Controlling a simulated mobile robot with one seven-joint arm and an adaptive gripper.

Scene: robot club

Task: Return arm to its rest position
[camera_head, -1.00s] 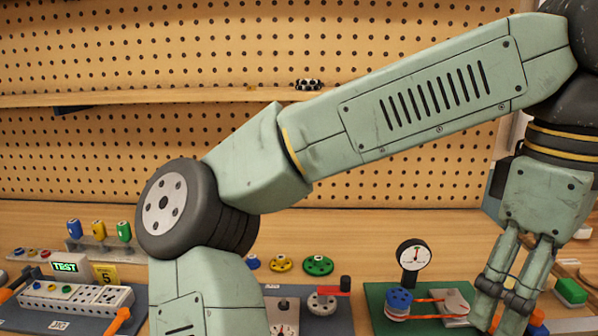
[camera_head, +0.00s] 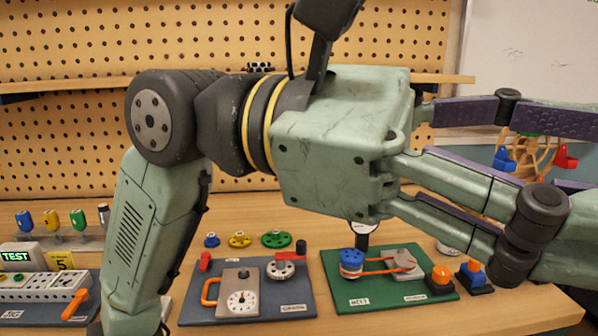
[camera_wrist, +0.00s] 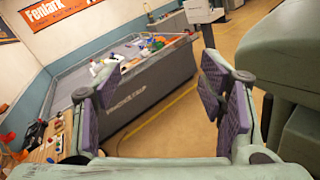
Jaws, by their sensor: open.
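My gripper (camera_head: 560,155) is at the right of the head view, level above the bench and pointing right. Its purple-padded fingers are spread, with nothing between them. In the wrist view my gripper (camera_wrist: 155,100) is also open and empty, its fingers framing open floor and a grey-walled practice field. My arm bends at a dark wheel-like joint at the left, with a green link sloping down below it. The gripper body hides part of the green board's gauge.
A shelf (camera_head: 60,91) crosses the pegboard behind. The practice field (camera_wrist: 150,90) stands beyond the gripper in the wrist view.

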